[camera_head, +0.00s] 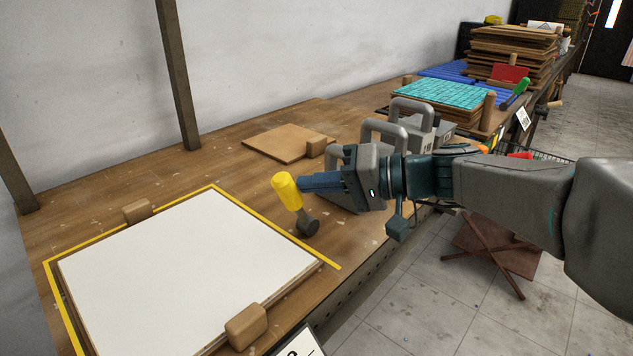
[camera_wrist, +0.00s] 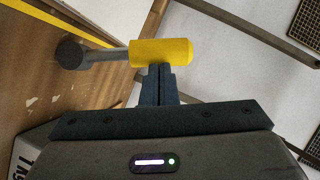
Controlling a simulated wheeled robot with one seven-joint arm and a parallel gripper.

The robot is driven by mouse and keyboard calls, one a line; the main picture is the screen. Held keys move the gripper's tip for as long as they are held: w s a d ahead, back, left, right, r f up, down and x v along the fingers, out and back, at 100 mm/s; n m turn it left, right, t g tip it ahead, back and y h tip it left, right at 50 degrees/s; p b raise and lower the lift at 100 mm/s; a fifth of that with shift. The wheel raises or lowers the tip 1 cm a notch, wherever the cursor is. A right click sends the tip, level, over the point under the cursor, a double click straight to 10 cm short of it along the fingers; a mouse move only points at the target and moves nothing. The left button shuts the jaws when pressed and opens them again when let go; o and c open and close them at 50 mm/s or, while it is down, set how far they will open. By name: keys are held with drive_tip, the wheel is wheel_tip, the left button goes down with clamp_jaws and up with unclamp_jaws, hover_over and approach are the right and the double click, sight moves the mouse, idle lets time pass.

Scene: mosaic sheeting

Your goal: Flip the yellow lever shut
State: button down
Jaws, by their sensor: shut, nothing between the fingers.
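The yellow lever (camera_head: 287,192) stands up from a dark round pivot (camera_head: 307,226) on the workbench, tilted slightly to the left in the head view. In the wrist view the yellow grip (camera_wrist: 161,53) sits on a grey shaft (camera_wrist: 106,54) just beyond my fingertips. My gripper (camera_head: 303,184) is shut with nothing between its fingers. Its fingertips (camera_wrist: 161,70) are at the side of the yellow grip, touching or almost touching it; I cannot tell which.
A white board (camera_head: 185,265) lies left of the lever, with wooden blocks (camera_head: 246,326) at its edges and a yellow line around it. Grey handled weights (camera_head: 412,118) stand behind my gripper. A flat wooden board (camera_head: 280,145) lies farther back. The bench's front edge is close to the lever.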

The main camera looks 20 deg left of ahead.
drive_tip(key=v, duration=1)
drive_tip(key=shift+p, duration=0.4)
drive_tip(key=s+d+r+m+t+h+p, duration=0.1)
drive_tip(key=s+d+r+m+h+p, duration=0.1)
drive_tip(key=d+h+p, duration=0.3)
drive_tip(key=s+d+r+m+t+h+p, duration=0.1)
drive_tip(key=s+d+h+p, duration=0.4)
drive_tip(key=d+p, duration=0.5)
drive_tip(key=s+d+r+m+t+h+p, duration=0.2)
drive_tip(key=d+p, duration=0.5)
drive_tip(key=p, duration=0.7)
wheel_tip(320, 180, up, 4)
drive_tip(key=s+m+h, duration=0.1)
drive_tip(key=s+h, duration=0.1)
drive_tip(key=h, duration=0.1)
drive_tip(key=shift+d+f, duration=0.25)
drive_tip(key=shift+d, duration=0.15)
